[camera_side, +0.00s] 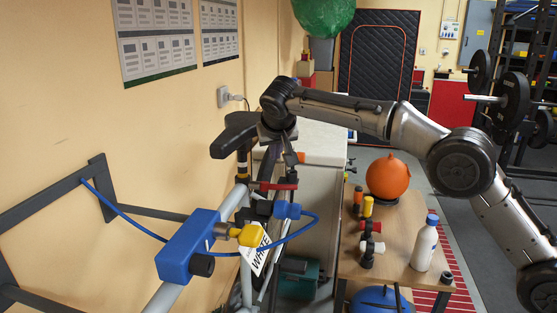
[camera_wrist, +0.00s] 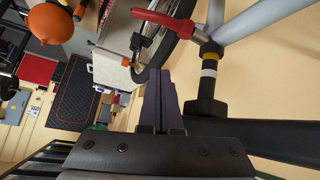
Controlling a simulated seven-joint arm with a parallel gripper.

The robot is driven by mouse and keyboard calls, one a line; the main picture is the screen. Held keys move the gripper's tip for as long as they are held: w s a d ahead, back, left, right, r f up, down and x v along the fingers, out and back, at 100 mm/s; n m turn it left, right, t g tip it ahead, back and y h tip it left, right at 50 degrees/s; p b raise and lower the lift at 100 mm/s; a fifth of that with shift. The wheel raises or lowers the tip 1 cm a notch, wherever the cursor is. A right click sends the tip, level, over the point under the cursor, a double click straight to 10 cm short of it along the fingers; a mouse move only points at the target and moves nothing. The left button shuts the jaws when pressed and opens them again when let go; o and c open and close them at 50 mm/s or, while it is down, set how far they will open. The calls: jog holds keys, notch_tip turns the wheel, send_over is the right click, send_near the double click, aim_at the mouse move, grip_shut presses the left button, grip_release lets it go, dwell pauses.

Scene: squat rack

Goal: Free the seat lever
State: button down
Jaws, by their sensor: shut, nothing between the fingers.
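The red seat lever (camera_side: 276,185) sits at the seat clamp, below the black saddle (camera_side: 232,136). In the wrist view the red lever (camera_wrist: 165,24) is at the top, beside the seat post (camera_wrist: 208,72) with its pale and yellow bands. My gripper (camera_side: 291,158) is just above the lever in the side view, by the saddle's right end. In the wrist view my gripper's fingers (camera_wrist: 158,78) are together and empty, pointing toward the lever with a visible gap. Part of the saddle is hidden behind my wrist in the side view.
A blue clamp (camera_side: 189,246) with a yellow knob (camera_side: 252,235) holds the bike frame at lower left. A blue cable (camera_side: 134,221) loops nearby. The wooden bench (camera_side: 398,247) at right carries an orange ball (camera_side: 388,177) and a white bottle (camera_side: 425,247). The wall is close at left.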

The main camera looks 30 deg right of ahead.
notch_tip(320, 180, up, 4)
jog(key=s+d+f+m+g+y, duration=0.1)
jog(key=s+g, duration=0.1)
jog(key=m, duration=0.1)
send_over(281, 187)
jog(key=w+d, duration=0.2)
jog(key=d, duration=0.2)
notch_tip(281, 187, down, 8)
jog(key=shift+s+a+f+y, duration=0.5)
jog(key=shift+s+a+f, duration=0.4)
jog(key=shift+s+f, duration=0.1)
